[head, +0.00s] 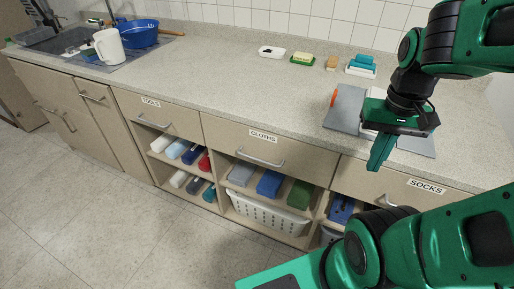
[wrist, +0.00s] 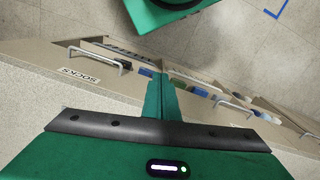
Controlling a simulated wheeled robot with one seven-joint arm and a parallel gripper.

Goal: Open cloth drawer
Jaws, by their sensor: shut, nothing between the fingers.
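The cloths drawer (head: 228,135) is in the middle of the counter front in the head view, under a white CLOTHS label. It looks closed, flush with its neighbours. Its metal bar handle (head: 260,159) is in plain view. My gripper (head: 377,163) is shut and empty, above the counter's front edge, to the right of the cloths drawer and apart from its handle. In the wrist view the shut fingers (wrist: 158,95) point up the picture, between the socks handle on the left and another bar handle (wrist: 234,104), apparently the cloths one, on the right.
The socks drawer (head: 360,178) is below my gripper, and the tools drawer (head: 190,125) is left of the cloths drawer. Open shelves below hold folded cloths and a white basket (head: 265,213). A grey mat (head: 345,105) lies on the counter. Floor in front is clear.

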